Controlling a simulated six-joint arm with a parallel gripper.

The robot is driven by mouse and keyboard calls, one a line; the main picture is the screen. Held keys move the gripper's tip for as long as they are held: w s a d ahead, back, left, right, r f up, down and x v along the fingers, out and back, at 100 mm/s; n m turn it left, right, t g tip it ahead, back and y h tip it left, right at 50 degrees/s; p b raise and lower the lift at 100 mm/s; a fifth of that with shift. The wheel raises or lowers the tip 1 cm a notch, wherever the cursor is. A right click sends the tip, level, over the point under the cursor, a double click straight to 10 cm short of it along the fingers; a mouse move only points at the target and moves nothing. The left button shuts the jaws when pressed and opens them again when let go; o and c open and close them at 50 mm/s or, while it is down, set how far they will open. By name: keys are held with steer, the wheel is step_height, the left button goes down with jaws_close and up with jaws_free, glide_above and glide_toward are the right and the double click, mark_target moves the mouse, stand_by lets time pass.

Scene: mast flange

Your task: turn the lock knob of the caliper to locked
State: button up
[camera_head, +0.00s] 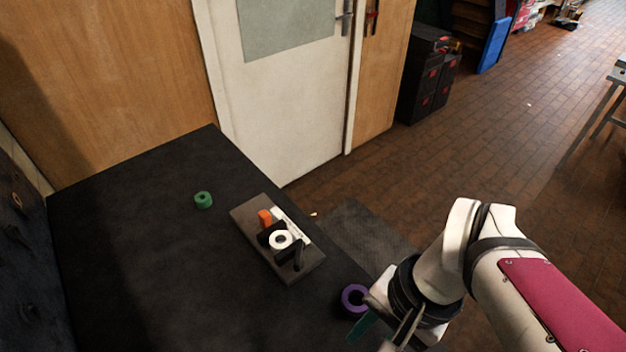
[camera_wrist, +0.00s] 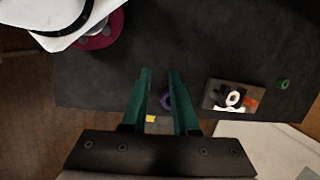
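The caliper's grey base board (camera_head: 248,220) lies on the dark table. On it are a pale scale strip (camera_head: 292,226), black blocks, a white ring (camera_head: 281,239) between them, and an orange piece (camera_head: 265,216) that looks like the lock knob. The knob's setting is too small to read. In the wrist view the board (camera_wrist: 212,92) is right of my fingers, with the white ring (camera_wrist: 233,98) and orange piece (camera_wrist: 252,104) showing. My gripper (camera_wrist: 161,72) has two teal fingers apart with nothing held. In the head view it is at lower right, away from the caliper, partly hidden.
A green ring (camera_head: 203,200) lies left of the board. The table is otherwise clear. A white door (camera_head: 285,110) stands behind.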

steer(key=w+f+m+y, duration=0.1)
steer(key=w, duration=0.2)
steer(key=w+m+y, duration=0.1)
steer(key=w+m, duration=0.1)
steer(key=w, duration=0.2)
steer(key=w+f+m+y, duration=0.1)
steer(key=w+m, duration=0.1)
steer(key=w, duration=0.2)
steer(key=shift+w+a+f, duration=0.15)
steer(key=shift+w+f, duration=0.1)
steer(key=shift+f, duration=0.1)
jaws_close()
steer(key=m+y, duration=0.3)
steer(key=m, duration=0.2)
glide_toward(301, 265)
steer(key=shift+t, duration=0.4)
steer(key=f, duration=0.2)
steer(key=s+f, duration=0.1)
steer(key=shift+a+f, duration=0.2)
steer(key=shift+f, duration=0.2)
steer(key=shift+a+r, duration=0.15)
steer(key=shift+a, duration=1.7)
